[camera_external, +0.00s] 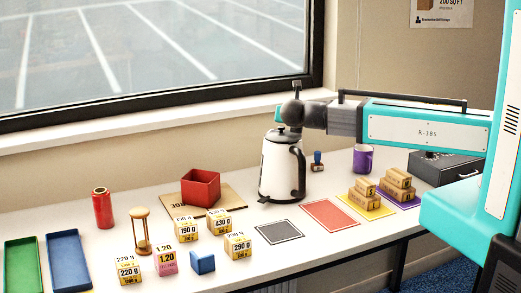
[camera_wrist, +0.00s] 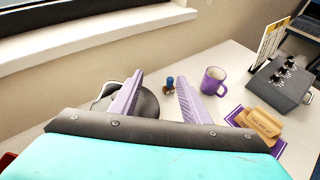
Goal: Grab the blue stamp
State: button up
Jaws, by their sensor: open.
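The blue stamp (camera_external: 318,161) stands upright on the white table near the wall, between the kettle and the purple mug. It has a blue handle and a brown base. In the wrist view the stamp (camera_wrist: 169,84) shows in the gap between the two fingers, farther off and untouched. My gripper (camera_wrist: 160,76) is open and empty, its two purple fingers spread apart. In the external view the wrist end of my arm is above and behind the kettle's top, left of the stamp and higher than it; the fingers are not clearly visible there.
The white kettle (camera_external: 280,170) stands close left of the stamp. The purple mug (camera_external: 363,158) stands to its right. Wooden blocks (camera_external: 397,183) sit on coloured mats farther right, by a dark case (camera_external: 445,167). A red mat (camera_external: 330,215) lies in front.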

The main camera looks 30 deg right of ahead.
jog(key=d+f+n+t+h, duration=0.2)
jog(key=d+f+t+h, duration=0.15)
jog(key=d, duration=0.85)
jog(key=f+y+b, duration=0.1)
jog(key=f, duration=0.3)
jog(key=a+f+n+y, duration=0.1)
jog(key=f+y, duration=0.1)
jog(key=f, duration=0.1)
jog(key=a+f+y+b, duration=0.1)
jog(key=f, duration=0.3)
jog(key=shift+w+f+n+y+b, duration=0.3)
jog(key=shift+w+n+y, duration=0.05)
jog(key=shift+w+n, duration=0.05)
jog(key=shift+a+f+y, duration=0.3)
jog(key=shift+f, duration=0.1)
jog(key=shift+w, duration=0.15)
jog(key=b+x, duration=0.3)
jog(key=shift+f, duration=0.1)
jog(key=shift+b, duration=0.8)
